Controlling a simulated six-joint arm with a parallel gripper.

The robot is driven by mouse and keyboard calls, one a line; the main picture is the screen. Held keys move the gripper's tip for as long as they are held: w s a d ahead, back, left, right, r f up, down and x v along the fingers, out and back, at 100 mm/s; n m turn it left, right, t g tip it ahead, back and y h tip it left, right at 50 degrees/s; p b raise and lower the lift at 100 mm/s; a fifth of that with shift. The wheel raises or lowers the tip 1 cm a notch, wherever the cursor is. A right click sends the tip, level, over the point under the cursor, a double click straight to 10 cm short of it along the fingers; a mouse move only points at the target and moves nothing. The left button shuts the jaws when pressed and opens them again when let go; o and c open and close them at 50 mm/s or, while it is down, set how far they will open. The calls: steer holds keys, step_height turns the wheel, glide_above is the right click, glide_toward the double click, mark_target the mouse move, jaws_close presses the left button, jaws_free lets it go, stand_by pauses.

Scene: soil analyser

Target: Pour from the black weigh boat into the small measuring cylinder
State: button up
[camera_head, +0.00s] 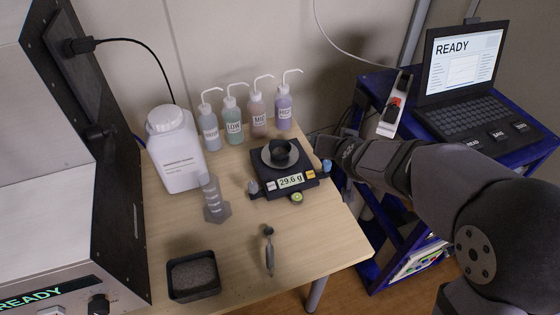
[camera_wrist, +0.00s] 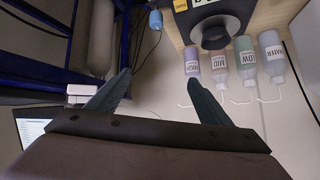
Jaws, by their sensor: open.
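The black weigh boat (camera_head: 281,150), a small dark cup, stands upright on the round pan of the balance (camera_head: 291,181), whose display reads 29.6 g. It also shows near the top of the wrist view (camera_wrist: 213,37). Its contents cannot be made out. The small measuring cylinder (camera_head: 213,203), grey and translucent with a wide foot, stands upright on the table, left of the balance. My gripper (camera_wrist: 160,76) is open with nothing between its fingers. It is to the right of the balance, apart from the weigh boat.
Several wash bottles (camera_head: 233,121) stand behind the balance. A large white container (camera_head: 177,150) is behind the cylinder. A black tray of soil (camera_head: 193,275) and a grey scoop (camera_head: 269,250) lie at the front. A laptop (camera_head: 462,85) sits on a blue cart at right. The front right tabletop is clear.

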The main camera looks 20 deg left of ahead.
steer(key=w+a+t+b, duration=0.2)
steer(key=a+t+b, duration=0.1)
steer(key=a, duration=0.7)
steer(key=m+t+h+b, duration=0.2)
steer(key=t+b, duration=0.1)
glide_above(276, 155)
steer(key=s, duration=0.2)
step_height(276, 155, down, 2)
steer(key=s+f, duration=0.1)
steer(key=f, duration=0.2)
steer(key=s+f+h+b, duration=0.1)
steer(key=f, duration=0.2)
steer(key=s+f+h+b, duration=0.1)
steer(key=s+f, duration=0.1)
steer(key=f, duration=0.1)
steer(key=shift+a+f+m, duration=0.1)
steer(key=shift+f+m, duration=0.1)
steer(key=shift+m, duration=0.2)
steer(key=shift+w+f, duration=0.1)
steer(key=shift+f, duration=0.25)
steer(key=shift+x, duration=3.6)
steer(key=shift+r, duration=0.1)
steer(key=c, duration=0.9)
